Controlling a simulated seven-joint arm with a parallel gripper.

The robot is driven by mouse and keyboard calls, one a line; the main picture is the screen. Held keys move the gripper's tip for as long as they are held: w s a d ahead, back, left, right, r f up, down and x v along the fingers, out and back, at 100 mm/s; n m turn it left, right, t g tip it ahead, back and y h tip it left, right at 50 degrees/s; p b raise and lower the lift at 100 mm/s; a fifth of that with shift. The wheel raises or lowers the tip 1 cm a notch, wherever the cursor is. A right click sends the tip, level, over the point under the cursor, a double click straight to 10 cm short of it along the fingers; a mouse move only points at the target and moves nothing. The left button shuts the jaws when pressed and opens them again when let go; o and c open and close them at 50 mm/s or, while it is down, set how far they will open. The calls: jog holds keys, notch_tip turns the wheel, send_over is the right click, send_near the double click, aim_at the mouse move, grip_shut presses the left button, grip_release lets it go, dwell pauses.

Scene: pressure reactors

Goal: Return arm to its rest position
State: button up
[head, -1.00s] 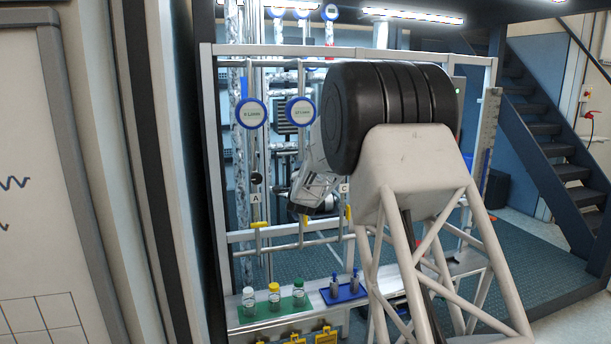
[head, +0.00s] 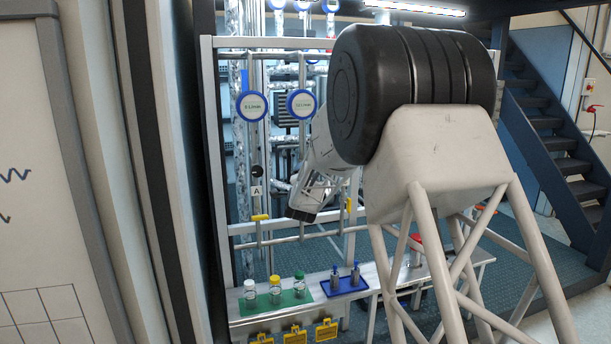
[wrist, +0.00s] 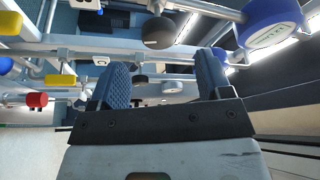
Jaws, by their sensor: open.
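My gripper (wrist: 165,82) shows in the wrist view with its two blue ridged fingers apart and nothing between them. In the head view my arm reaches toward the pipe frame (head: 208,150), and my wrist hangs in front of it; the fingers are hidden there. Beyond the fingers, the wrist view shows pipes, a black round knob (wrist: 159,32) and a blue round gauge (wrist: 268,22) at the upper right. I cannot tell the exact gap between the fingers and the pipes.
Two blue-rimmed gauges (head: 252,105) hang on the frame. Below, a shelf (head: 318,312) carries bottles with white, yellow and green caps (head: 275,290) on a green mat, and a blue tray (head: 340,288) with two small items. Blue stairs (head: 550,130) stand at the right.

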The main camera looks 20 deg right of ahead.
jog(key=shift+s, duration=0.15)
dwell(0.3)
jog(key=s+a+r+n+g+y, duration=0.25)
jog(key=s+a+n, duration=0.25)
jog(key=s, duration=0.8)
jog(key=s+a+r+n+g+y, duration=0.1)
jog(key=s+a+n+g+y, duration=0.35)
jog(key=s, duration=0.75)
jog(key=s+a+f+n+g, duration=0.1)
jog(key=s+f+n+g, duration=0.1)
jog(key=s, duration=1.1)
jog(key=s+a+f+n+g, duration=0.1)
jog(key=s+f+n+g, duration=0.2)
jog(key=s, duration=1)
jog(key=s+a+f+n+g, duration=0.1)
jog(key=s+f+n+g, duration=0.1)
jog(key=s, duration=1.2)
jog(key=shift+a+f+n+g, duration=0.25)
jog(key=shift+f+n+g, duration=0.1)
jog(key=shift+f+g, duration=0.55)
jog(key=shift+r, duration=0.15)
